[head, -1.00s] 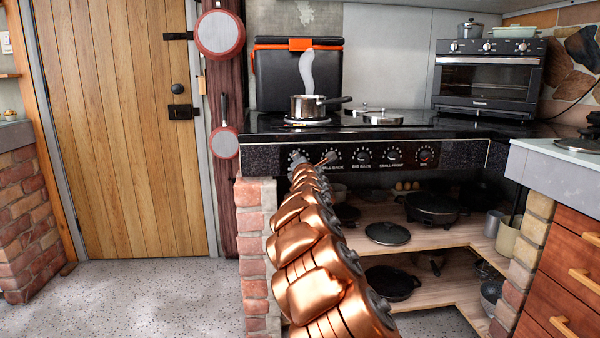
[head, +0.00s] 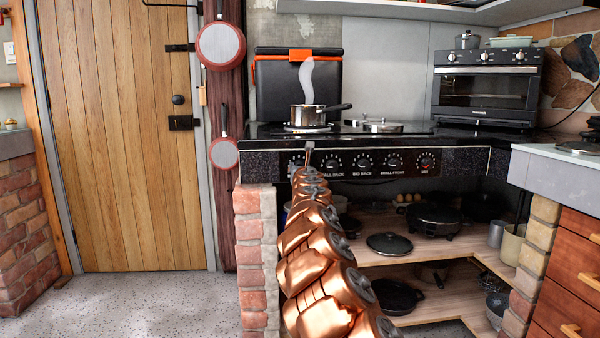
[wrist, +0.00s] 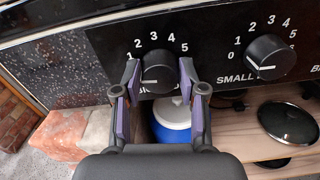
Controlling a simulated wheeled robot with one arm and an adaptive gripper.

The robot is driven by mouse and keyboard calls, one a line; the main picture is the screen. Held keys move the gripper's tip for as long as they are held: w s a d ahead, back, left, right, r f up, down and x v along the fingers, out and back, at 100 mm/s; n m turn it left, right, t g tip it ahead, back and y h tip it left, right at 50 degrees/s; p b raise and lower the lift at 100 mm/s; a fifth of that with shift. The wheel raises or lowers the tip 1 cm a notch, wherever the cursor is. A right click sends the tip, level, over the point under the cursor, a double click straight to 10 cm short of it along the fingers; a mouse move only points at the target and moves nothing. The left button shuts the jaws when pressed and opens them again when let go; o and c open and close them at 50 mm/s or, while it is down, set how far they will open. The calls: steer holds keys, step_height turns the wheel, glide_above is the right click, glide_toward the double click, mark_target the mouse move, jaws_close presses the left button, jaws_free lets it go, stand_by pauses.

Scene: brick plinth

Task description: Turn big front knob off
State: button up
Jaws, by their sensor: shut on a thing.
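The big front knob (wrist: 158,74) is the black leftmost knob on the stove panel. Its label, partly hidden, begins with "BI". Numbers 1 to 5 arc above it, and a white pointer line shows at its lower left. My gripper (wrist: 159,66) is shut on this knob, one finger on each side. In the head view my gripper (head: 309,150) is at the left end of the panel and mostly covers the knob. The black stove (head: 455,156) carries a steaming pot (head: 308,116) at its left.
A second knob (wrist: 268,57), labelled "SMALL", sits close to the right of my gripper. A brick plinth (head: 256,235) stands under the panel's left end. Pans and lids lie on wooden shelves (head: 440,275) below. The floor (head: 150,305) at left is clear.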

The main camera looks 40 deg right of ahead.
steer(key=shift+n, duration=0.7)
steer(key=shift+r, duration=0.1)
steer(key=o, duration=1.2)
steer(key=shift+c, duration=0.2)
steer(key=shift+s+a, duration=0.1)
steer(key=v, duration=1.1)
steer(key=shift+s+a, duration=0.2)
steer(key=shift+a, duration=0.05)
